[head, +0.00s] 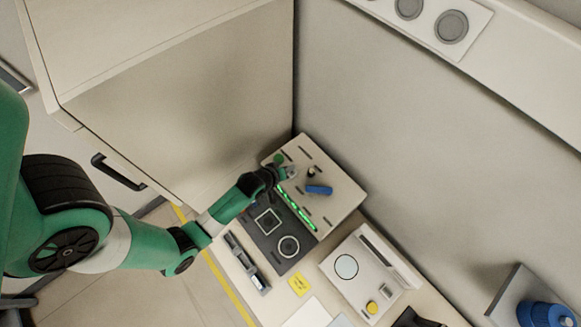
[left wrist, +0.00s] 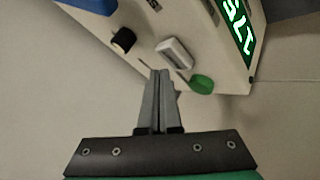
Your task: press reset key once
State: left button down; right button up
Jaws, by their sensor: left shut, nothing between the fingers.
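The classifier (head: 335,205) is a light box with a green-lit display strip (head: 297,208) and a dark front section. In the left wrist view its panel carries a pale grey rectangular key (left wrist: 174,52), a round green button (left wrist: 201,84), a black knob (left wrist: 123,40) and a green display (left wrist: 238,25). No label is legible, so I cannot tell which is the reset key. My left gripper (head: 291,173) is shut and empty at the panel. In the left wrist view its fingertips (left wrist: 160,72) appear just below the grey key, left of the green button. Contact cannot be told.
A blue handle (head: 319,190) lies on the classifier's top. A white device with a yellow knob (head: 372,307) stands to the right. A yellow note (head: 299,284) lies between them. A large cabinet (head: 190,110) stands at the left, and a wall is behind.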

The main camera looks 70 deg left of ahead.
dwell(0.6)
pick_arm(q)
jog(key=shift+f+b, duration=0.3)
jog(key=shift+f, duration=0.15)
jog(key=shift+f+b, duration=0.75)
jog(key=shift+f, duration=0.1)
dwell(0.7)
dwell(0.3)
jog(key=shift+r+p, duration=1.3)
notch_tip(320, 180, up, 3)
jog(key=p, duration=0.3)
jog(key=shift+r, duration=0.1)
jog(key=shift+r+p, duration=0.8)
jog(key=shift+r, duration=0.15)
jog(key=shift+f, duration=0.1)
